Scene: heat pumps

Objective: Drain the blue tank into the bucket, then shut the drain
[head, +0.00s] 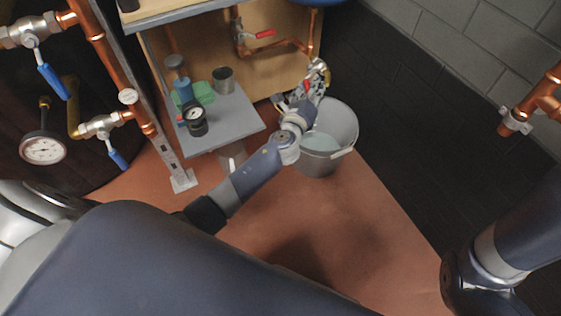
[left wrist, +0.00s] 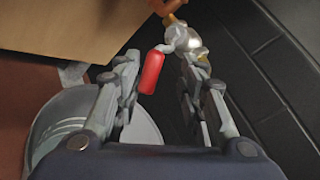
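The underside of the blue tank (head: 302,2) shows at the top edge of the head view. The grey bucket (head: 342,118) stands on the floor and holds pale liquid; it also shows at the left of the left wrist view (left wrist: 42,122). My left gripper (head: 318,75) is over the bucket's far side, at the drain valve. In the left wrist view its fingers (left wrist: 165,80) are apart. The drain's red lever (left wrist: 152,72) lies between them, close to the left finger, below the silver valve body (left wrist: 188,42). I cannot tell whether they touch. My right gripper is out of view.
A second red-handled valve (head: 264,34) sits on copper pipe by the wooden panel. A grey shelf (head: 240,122) carries a cup, a gauge and tools. Pipes with blue-handled valves (head: 55,82) stand left. A dark wall rises right of the bucket. The red floor before it is clear.

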